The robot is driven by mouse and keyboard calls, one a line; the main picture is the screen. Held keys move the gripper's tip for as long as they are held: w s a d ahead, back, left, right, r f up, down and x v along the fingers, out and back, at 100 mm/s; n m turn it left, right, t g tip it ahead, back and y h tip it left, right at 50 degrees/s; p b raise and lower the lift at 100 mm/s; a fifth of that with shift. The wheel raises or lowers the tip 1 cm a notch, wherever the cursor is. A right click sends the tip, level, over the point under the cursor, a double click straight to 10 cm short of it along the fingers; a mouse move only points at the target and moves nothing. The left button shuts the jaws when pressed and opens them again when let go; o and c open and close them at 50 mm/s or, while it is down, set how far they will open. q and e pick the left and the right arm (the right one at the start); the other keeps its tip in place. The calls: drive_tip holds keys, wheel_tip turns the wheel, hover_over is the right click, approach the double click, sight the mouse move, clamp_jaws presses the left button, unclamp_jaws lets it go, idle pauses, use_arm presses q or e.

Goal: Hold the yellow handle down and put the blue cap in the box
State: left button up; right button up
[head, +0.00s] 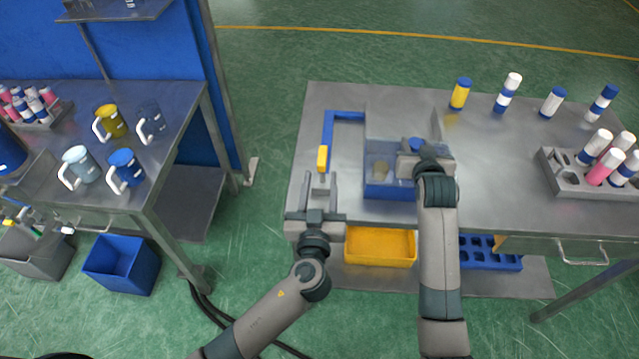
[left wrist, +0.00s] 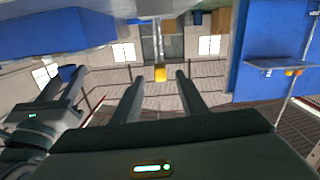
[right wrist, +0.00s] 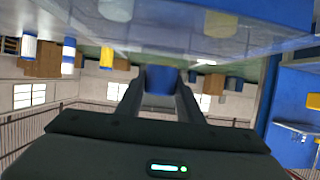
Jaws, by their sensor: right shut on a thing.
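The yellow handle (head: 322,157) is at the front end of a blue lever arm (head: 328,128) on the left of the steel table. My left gripper (head: 320,182) is open just in front of the handle; in the left wrist view the handle (left wrist: 161,74) shows beyond and between the spread fingers, apart from them. My right gripper (head: 412,158) is shut on the blue cap (head: 416,144), above the right part of a blue box with see-through upper walls (head: 388,191). The cap also shows between the fingers in the right wrist view (right wrist: 159,80). My right gripper hides part of the box.
Several capped cans, one yellow (head: 460,93), stand at the back right. A grey rack (head: 575,180) with cans is at the right edge. A yellow bin (head: 380,247) sits on the lower shelf. A side table (head: 95,190) with mugs stands left.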

sight(323, 149)
use_arm(q)
drive_tip(key=shift+a+f+m, duration=0.1)
drive_tip(key=shift+f+m, duration=0.15)
drive_tip(key=shift+m, duration=0.15)
drive_tip(key=shift+w, duration=0.1)
drive_tip(key=w, duration=1.1)
drive_tip(key=shift+w, duration=0.4)
clamp_jaws()
